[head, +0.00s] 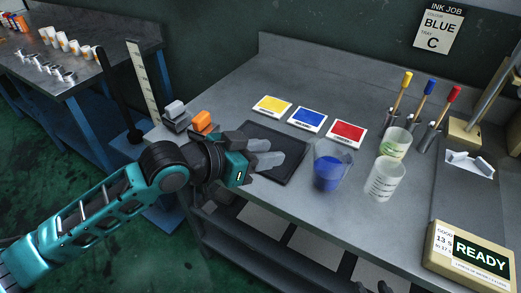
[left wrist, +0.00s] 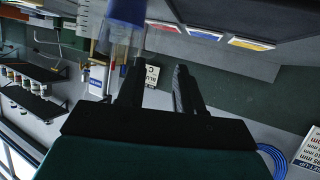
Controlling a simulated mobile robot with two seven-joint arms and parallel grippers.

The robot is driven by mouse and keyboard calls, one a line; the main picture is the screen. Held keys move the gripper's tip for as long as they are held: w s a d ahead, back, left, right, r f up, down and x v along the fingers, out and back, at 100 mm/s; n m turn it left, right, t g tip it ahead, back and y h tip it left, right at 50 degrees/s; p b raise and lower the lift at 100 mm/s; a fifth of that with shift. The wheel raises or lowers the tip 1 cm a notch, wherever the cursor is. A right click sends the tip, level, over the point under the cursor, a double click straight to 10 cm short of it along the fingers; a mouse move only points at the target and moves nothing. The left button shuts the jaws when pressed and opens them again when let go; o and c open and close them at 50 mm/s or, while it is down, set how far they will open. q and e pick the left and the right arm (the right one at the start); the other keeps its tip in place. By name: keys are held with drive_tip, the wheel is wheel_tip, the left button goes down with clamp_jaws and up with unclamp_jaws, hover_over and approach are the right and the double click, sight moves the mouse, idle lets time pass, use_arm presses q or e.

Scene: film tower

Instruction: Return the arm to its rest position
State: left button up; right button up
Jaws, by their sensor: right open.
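My left arm, teal and black, reaches in from the left in the head view. Its left gripper (head: 268,153) is over the dark tray (head: 290,172) on the bench, left of the beaker of blue ink (head: 328,172). In the left wrist view the two dark fingers of the left gripper (left wrist: 160,85) stand apart with nothing between them. The blue beaker (left wrist: 125,15) shows at the top of that view, beyond the fingers; I cannot tell its distance from them. My right gripper is not in view.
Two clear cups (head: 384,180) stand right of the beaker. Yellow, blue and red cards (head: 308,119) lie behind the tray. Brushes (head: 423,100) stand in holders at the back right. A READY sign box (head: 470,255) is at the front right. An orange block (head: 202,121) sits by the arm.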

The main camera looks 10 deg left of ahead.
use_arm(q)
drive_tip(key=shift+s+a+r, duration=0.2)
drive_tip(key=shift+s+a, duration=0.1)
drive_tip(key=shift+s, duration=0.1)
drive_tip(key=s+a+f+n+g+y, duration=0.3)
drive_tip(key=s+a+f+y, duration=0.3)
drive_tip(key=s, duration=0.4)
drive_tip(key=s+a+f+n+g+y, duration=0.3)
drive_tip(key=s+a+f, duration=0.2)
drive_tip(key=s+f, duration=0.4)
drive_tip(key=w+d+f+t+h, duration=0.1)
drive_tip(key=w+d+f+t, duration=0.2)
drive_tip(key=w+f+t, duration=0.3)
drive_tip(key=shift+f+m+t+h, duration=0.4)
drive_tip(key=shift+f, duration=0.35)
